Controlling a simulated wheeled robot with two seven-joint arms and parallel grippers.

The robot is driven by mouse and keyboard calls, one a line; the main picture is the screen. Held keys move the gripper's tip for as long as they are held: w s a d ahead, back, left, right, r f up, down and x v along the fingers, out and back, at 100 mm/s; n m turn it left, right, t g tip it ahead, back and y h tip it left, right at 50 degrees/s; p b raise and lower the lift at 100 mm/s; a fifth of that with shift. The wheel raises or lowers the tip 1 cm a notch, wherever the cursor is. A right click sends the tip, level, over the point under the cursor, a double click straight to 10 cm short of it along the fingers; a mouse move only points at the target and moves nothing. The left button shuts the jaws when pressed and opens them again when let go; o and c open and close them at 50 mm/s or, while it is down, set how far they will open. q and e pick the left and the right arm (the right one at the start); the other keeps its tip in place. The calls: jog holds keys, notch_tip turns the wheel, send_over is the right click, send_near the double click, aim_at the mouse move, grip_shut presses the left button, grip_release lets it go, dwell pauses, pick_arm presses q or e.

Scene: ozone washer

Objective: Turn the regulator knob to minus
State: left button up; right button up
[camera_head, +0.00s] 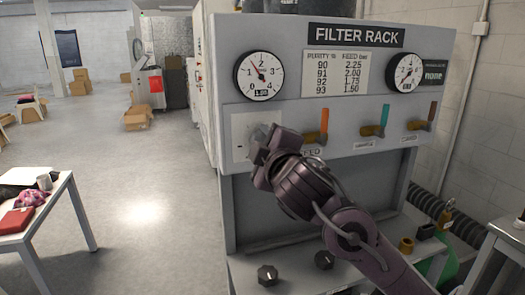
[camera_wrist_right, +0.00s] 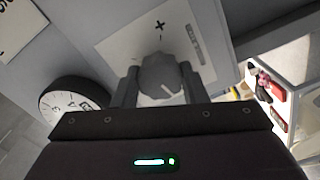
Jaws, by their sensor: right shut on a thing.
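The regulator knob (camera_wrist_right: 160,75) is grey with a pale pointer line, on a white plate (camera_head: 240,150) at the left of the filter rack panel. In the wrist view a plus mark (camera_wrist_right: 160,27) is printed on the plate beyond the knob. A minus mark is not visible. My right gripper (camera_wrist_right: 158,88) is shut on the knob, one finger on each side. In the head view the right gripper (camera_head: 265,146) covers most of the knob and part of the plate. My left gripper is not in view.
A round gauge (camera_head: 259,76) sits above the plate, with a purity and feed table (camera_head: 335,73) beside it. Several coloured lever valves (camera_head: 324,125) lie to the right. Two black knobs (camera_head: 268,275) stand on the lower ledge. A white table (camera_head: 62,205) stands at left.

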jog(key=n+b, duration=0.2)
jog(key=n, duration=0.4)
jog(key=shift+f+b, duration=0.1)
jog(key=shift+b, duration=0.25)
dwell(0.4)
jog(key=o, duration=1)
jog(key=v, duration=0.7)
jog(key=shift+s+b, duration=0.3)
jog(key=shift+s, duration=0.1)
